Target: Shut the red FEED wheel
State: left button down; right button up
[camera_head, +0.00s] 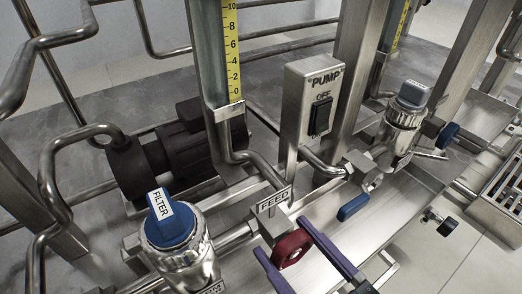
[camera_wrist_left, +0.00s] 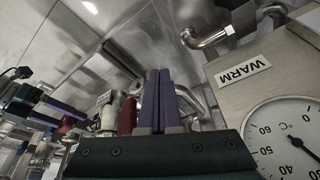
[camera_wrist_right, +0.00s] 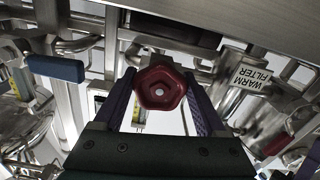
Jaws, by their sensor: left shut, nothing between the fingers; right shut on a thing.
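The red wheel (camera_head: 292,248) sits just below the FEED label (camera_head: 273,203) at the bottom middle of the head view. My right gripper (camera_head: 280,237) has one purple finger on each side of it and is shut on it. In the right wrist view the red wheel (camera_wrist_right: 160,90) shows face-on between the fingers. My left gripper (camera_wrist_left: 158,75) shows only in the left wrist view, its purple fingers together and empty, away from the red wheel.
A FILTER knob (camera_head: 170,223) stands left of the red wheel. The PUMP switch box (camera_head: 310,105) rises behind it, and a blue handle (camera_head: 353,207) lies to the right. A WARM box with a dial gauge (camera_wrist_left: 285,138) is close right of my left gripper. Pipes crowd the back.

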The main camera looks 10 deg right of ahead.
jog(key=shift+m, duration=0.9)
jog(key=o, duration=1.3)
jog(key=shift+s, duration=0.1)
jog(key=shift+s+d, duration=0.1)
jog(key=shift+s, duration=0.15)
jog(key=p+v, duration=0.1)
jog(key=v, duration=0.8)
jog(key=shift+s+p, duration=0.15)
jog(key=shift+p, duration=0.25)
